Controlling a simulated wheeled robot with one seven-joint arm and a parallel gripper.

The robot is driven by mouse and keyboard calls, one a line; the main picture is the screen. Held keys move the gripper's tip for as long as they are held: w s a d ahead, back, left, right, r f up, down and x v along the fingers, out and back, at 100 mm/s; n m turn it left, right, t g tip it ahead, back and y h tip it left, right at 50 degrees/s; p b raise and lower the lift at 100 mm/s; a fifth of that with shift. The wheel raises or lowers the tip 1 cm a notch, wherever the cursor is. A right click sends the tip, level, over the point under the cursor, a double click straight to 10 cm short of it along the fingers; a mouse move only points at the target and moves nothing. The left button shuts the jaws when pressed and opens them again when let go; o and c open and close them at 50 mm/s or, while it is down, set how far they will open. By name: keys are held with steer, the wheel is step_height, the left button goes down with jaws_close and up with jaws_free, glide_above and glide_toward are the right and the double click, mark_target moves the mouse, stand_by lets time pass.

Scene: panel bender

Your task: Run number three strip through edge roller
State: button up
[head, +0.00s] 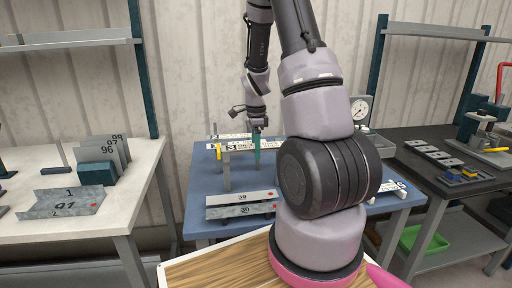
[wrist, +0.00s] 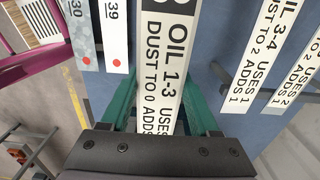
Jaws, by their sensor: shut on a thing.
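My gripper (head: 257,152) hangs over the blue table at the back, its teal fingers pointing down. In the wrist view my gripper (wrist: 160,112) is shut on a white placard (wrist: 163,55) that reads "OIL 1-3 USES, DUST TO 0 ADDS". In the head view this placard (head: 240,147) shows a large 3. Two flat strips lie nearer the front, one marked 39 (head: 226,200) and one marked 30 (head: 226,213), each with a red dot. I cannot tell which object is the edge roller.
The blue table (head: 204,175) also bears grey posts and more white placards (wrist: 268,40). A white bench (head: 130,190) with numbered plates stands left. A dark bench (head: 410,165) at right holds a tool with a red handle (head: 500,85). My arm hides the table's middle right.

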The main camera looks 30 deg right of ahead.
steer(key=shift+f, duration=0.35)
stand_by(0.4)
steer(key=o, duration=1.4)
steer(key=shift+c, duration=0.2)
step_height(320, 180, up, 11)
steer(key=shift+f, duration=0.1)
